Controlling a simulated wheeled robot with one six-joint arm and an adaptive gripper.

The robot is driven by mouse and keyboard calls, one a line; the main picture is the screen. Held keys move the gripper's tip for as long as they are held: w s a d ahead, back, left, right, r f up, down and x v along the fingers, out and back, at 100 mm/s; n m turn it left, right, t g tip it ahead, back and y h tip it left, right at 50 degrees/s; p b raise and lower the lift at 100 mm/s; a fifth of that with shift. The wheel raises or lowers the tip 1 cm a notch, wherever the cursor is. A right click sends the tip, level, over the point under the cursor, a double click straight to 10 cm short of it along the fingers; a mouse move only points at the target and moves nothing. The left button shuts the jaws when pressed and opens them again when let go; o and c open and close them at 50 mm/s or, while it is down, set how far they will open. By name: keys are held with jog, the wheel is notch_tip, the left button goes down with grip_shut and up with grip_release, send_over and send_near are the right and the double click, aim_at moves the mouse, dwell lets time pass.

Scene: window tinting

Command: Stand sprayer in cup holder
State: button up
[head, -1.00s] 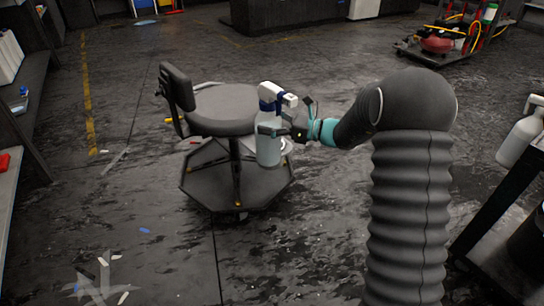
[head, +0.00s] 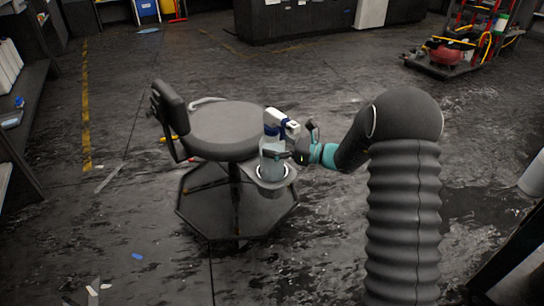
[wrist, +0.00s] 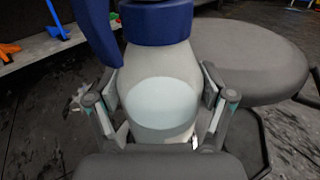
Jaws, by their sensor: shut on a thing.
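The sprayer (head: 272,143), a pale bottle with a blue collar and white head, is upright beside the stool's seat. My gripper (head: 283,156) is shut around its body from the right. In the wrist view the sprayer (wrist: 162,65) fills the middle, with a finger of my gripper (wrist: 160,108) on each side. The cup holder (head: 291,183), a pale-rimmed ring, is at the near right edge of the stool. The bottle's lower end lines up with the ring and seems to be within its opening. Whether it rests on the bottom is hidden.
The stool (head: 225,128) has a grey seat, a backrest at left and an octagonal base (head: 215,215). Another pale bottle (head: 534,178) is at the right edge above a dark bench. A cart with red equipment (head: 450,52) stands far right. Shelves line the left; open floor lies between.

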jog(key=shift+f, duration=1.9)
jog(key=o, duration=1.7)
jog(key=v, duration=1.2)
